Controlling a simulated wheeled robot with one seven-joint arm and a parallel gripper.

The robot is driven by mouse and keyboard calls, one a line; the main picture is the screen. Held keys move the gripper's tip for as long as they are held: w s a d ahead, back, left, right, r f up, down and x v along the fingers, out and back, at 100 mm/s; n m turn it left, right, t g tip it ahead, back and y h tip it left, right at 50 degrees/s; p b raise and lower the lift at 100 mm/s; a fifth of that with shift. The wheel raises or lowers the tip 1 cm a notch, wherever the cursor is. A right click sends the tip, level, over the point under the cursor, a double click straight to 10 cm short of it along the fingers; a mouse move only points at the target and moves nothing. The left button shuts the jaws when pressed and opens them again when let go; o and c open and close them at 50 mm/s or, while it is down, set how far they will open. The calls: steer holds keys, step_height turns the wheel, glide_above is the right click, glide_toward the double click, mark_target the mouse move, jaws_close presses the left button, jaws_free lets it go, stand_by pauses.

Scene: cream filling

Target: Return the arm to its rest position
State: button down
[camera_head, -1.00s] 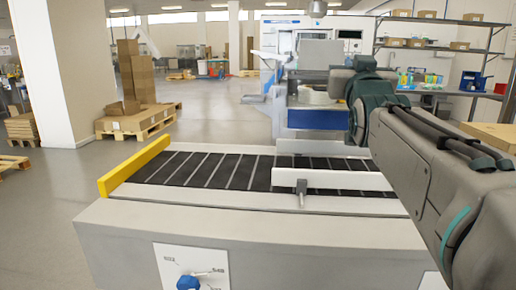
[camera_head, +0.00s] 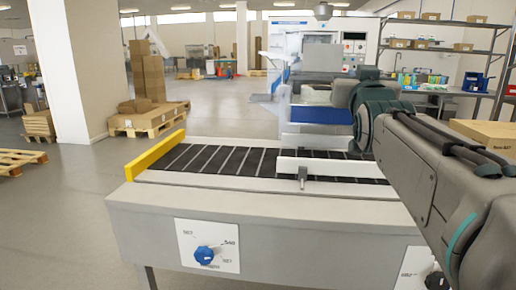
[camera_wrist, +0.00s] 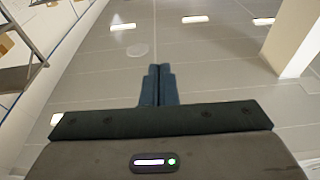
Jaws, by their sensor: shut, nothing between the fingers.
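My gripper (camera_wrist: 158,86) shows in the wrist view with its two blue-grey fingers together, shut and holding nothing. Ceiling panels and lights fill the background beyond the fingers, so the gripper points upward. In the head view my arm comes in from the right and bends at a dark green joint above the conveyor's right side. The gripper itself cannot be made out in the head view. The conveyor (camera_head: 222,160) has a black slatted belt that shows no items on it.
A yellow end bar (camera_head: 155,152) closes the belt's left end, and a white guide rail (camera_head: 325,168) crosses it. A blue knob (camera_head: 204,255) sits on the conveyor's front. A cardboard box (camera_head: 484,136) is at right. A white machine (camera_head: 318,48) stands behind.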

steer(key=s+a+f+g+y+p, duration=0.1)
steer(key=s+f+g+p, duration=0.3)
steer(key=s+g+p, duration=0.2)
steer(key=s+a+f+n+g+y+p, duration=0.1)
steer(key=s+f+g+p, duration=0.3)
steer(key=s+p, duration=0.6)
steer(key=s+a+f+g+p, duration=0.2)
steer(key=s+f+g+p, duration=0.2)
steer(key=s+g+p, duration=0.3)
steer(key=p, duration=0.5)
steer(key=shift+s+a+f+g+y, duration=0.25)
steer(key=shift+s+f+g+y, duration=0.05)
steer(key=shift+s+f+y, duration=0.1)
